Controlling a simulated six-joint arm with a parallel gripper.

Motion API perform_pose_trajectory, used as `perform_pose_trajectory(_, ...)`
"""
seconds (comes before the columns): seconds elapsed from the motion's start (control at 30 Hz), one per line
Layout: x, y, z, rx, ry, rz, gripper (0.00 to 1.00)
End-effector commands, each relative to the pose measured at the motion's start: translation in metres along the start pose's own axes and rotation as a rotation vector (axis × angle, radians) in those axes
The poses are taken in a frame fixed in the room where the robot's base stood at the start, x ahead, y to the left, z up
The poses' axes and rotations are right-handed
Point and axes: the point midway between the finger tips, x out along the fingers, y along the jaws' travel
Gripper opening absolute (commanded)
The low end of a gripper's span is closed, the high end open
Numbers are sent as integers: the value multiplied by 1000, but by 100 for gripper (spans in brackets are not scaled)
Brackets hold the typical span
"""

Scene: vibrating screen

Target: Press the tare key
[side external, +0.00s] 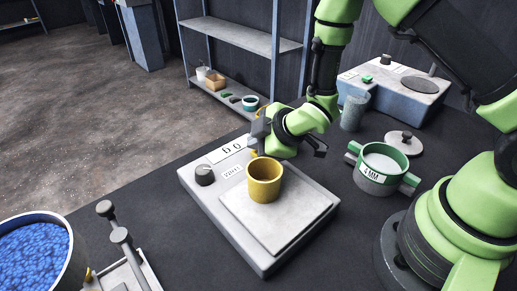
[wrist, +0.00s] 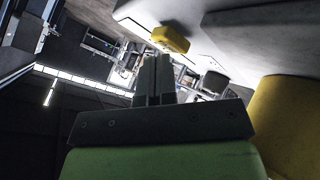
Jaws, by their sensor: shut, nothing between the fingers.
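The scale (side external: 262,262) stands on the dark table with a yellow cup (side external: 264,184) upright on its pale plate (side external: 300,214). A display (side external: 231,149), a small printed label (side external: 232,172) and a dark knob (side external: 204,175) are on its left part. My gripper (side external: 257,138) is low over the scale's back edge, behind the cup; the arm partly hides that area. In the wrist view, my gripper (wrist: 153,58) is shut and empty, its tips close to a yellow block-like key (wrist: 170,39). I cannot tell whether they touch. The cup also shows at right (wrist: 287,125).
A green-handled sieve (side external: 384,165) marked 4 MM and a lid (side external: 404,141) stand at right. A clear beaker (side external: 353,112) and a blue-grey machine (side external: 402,86) are behind. A bowl of blue pellets (side external: 68,232) and a metal stand (side external: 127,252) are at front left.

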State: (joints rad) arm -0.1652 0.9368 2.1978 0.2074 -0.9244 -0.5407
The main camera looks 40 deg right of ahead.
Motion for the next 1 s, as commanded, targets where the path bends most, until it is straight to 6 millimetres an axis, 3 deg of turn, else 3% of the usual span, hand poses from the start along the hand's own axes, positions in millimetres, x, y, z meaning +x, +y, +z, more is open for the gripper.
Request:
perform_pose_trajectory(0.63,-12,9,-9,0,1,1,0)
perform_pose_trajectory(1.0,-37,28,-28,0,3,3,0)
